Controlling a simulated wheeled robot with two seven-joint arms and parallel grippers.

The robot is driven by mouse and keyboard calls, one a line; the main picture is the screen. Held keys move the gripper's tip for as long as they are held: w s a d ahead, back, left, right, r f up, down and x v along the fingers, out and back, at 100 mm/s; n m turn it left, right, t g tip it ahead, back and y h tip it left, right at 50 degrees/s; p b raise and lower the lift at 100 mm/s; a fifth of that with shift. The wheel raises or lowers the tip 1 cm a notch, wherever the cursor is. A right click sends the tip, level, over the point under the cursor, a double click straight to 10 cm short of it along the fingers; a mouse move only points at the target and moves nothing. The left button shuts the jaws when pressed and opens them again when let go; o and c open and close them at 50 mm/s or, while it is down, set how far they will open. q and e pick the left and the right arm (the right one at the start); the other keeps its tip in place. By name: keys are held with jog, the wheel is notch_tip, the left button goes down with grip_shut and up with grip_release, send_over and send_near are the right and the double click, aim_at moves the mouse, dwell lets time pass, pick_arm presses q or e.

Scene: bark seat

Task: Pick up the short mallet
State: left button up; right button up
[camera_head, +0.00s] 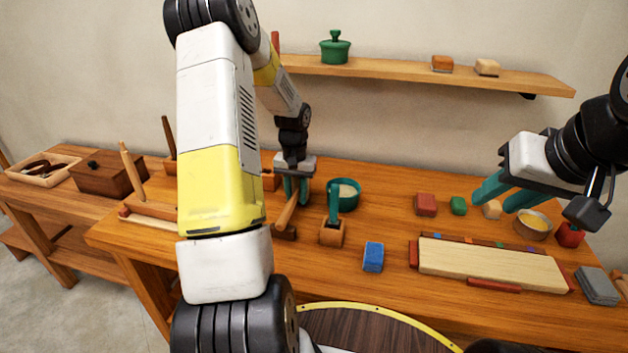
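A short mallet (287,214) with a pale wooden handle and a dark head is on the table, its handle leaning up to the right. My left gripper (297,188) points down at the top of this handle, with its teal fingers on either side of it. I cannot tell whether they touch it. My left arm crosses the view in front and hides part of the table. My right gripper (505,196) is open and empty, above the right part of the table.
A wooden block with a teal-handled tool (333,229) and a teal bowl (345,196) stand close right of the mallet. A blue block (373,257) and a pale board (490,262) lie nearer. Tall wooden handles (132,170) rise at left. A shelf (420,74) runs above.

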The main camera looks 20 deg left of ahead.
pick_arm(q)
grip_shut()
